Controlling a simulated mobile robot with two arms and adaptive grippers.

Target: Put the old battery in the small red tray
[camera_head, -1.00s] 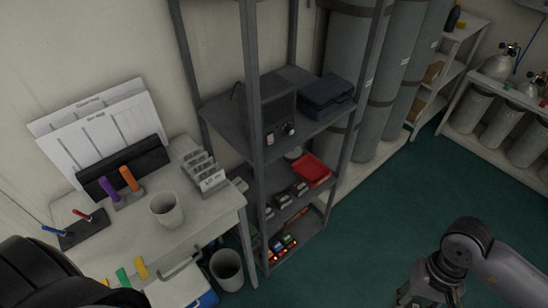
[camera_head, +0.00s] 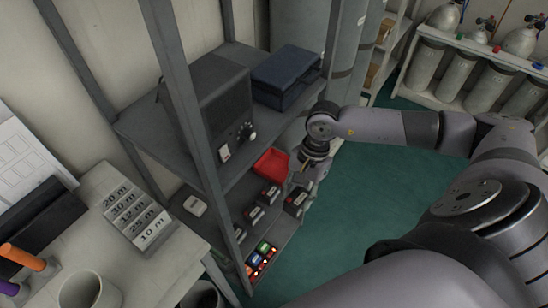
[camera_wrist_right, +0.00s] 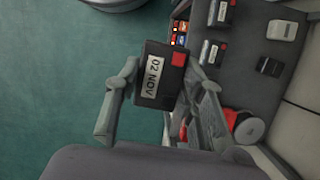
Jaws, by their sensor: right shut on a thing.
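My right gripper (camera_wrist_right: 152,82) is shut on a dark battery (camera_wrist_right: 160,78) with a white label reading "02 NOV" and a red patch. The battery (camera_head: 297,200) also shows in the head view, at the shelf's front edge; the wrist view shows green floor beside it. The small red tray (camera_head: 271,162) sits on the middle shelf, just left of and behind the gripper (camera_head: 303,182). In the wrist view the tray (camera_wrist_right: 230,118) is partly hidden by a finger. Two similar batteries (camera_head: 269,195) (camera_head: 254,214) stand on the same shelf. My left gripper is out of view.
The grey rack post (camera_head: 190,110) and the upper shelf with a dark radio-like box (camera_head: 210,105) and a blue case (camera_head: 288,75) are close by. A white disc (camera_wrist_right: 250,130) lies beside the tray. The desk is at left.

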